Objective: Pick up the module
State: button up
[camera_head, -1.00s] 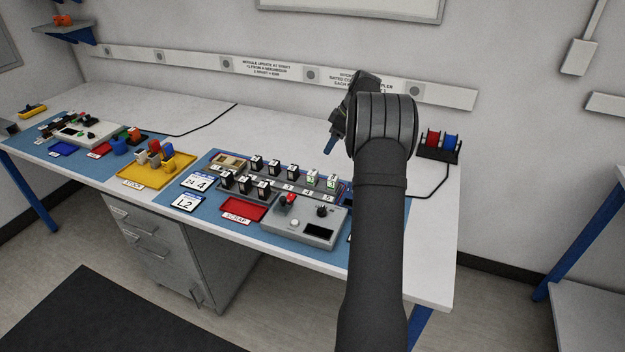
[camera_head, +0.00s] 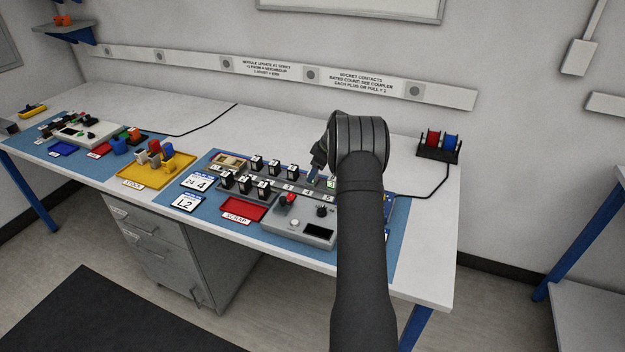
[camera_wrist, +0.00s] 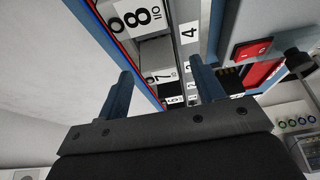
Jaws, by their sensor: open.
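Several black modules with white labels stand in rows on the rack (camera_head: 262,181) in the middle of the blue mat, in the head view. My gripper (camera_head: 314,178) is low over the rack's right end, beside a module with a green mark (camera_head: 331,183). In the wrist view my gripper (camera_wrist: 160,88) is open, its two blue fingers apart with no module held between them. The rack's numbered slots, including a plate marked 8 (camera_wrist: 138,14) and one marked 7 (camera_wrist: 163,76), show beyond the fingers. My arm hides part of the rack's right end in the head view.
A grey control box (camera_head: 300,229) with a red button stands in front of the rack, next to a red scrap tray (camera_head: 247,208). A yellow stock tray (camera_head: 142,179) with coloured parts lies left. A spool holder (camera_head: 438,149) stands right.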

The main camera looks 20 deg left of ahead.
jog(key=x, duration=0.3)
jog(key=shift+a, duration=0.1)
jog(key=c, duration=1.1)
jog(key=shift+r, duration=0.1)
jog(key=shift+r, duration=0.4)
notch_tip(320, 180, up, 4)
jog(key=shift+f, duration=0.15)
jog(key=d+r, duration=0.2)
jog(key=d, duration=0.2)
jog(key=d+r, duration=0.2)
jog(key=d, duration=0.1)
jog(key=s+d+r, duration=0.1)
jog(key=d+r, duration=0.1)
jog(key=d, duration=0.2)
jog(key=shift+d+r, duration=0.25)
jog(key=shift+d, duration=0.05)
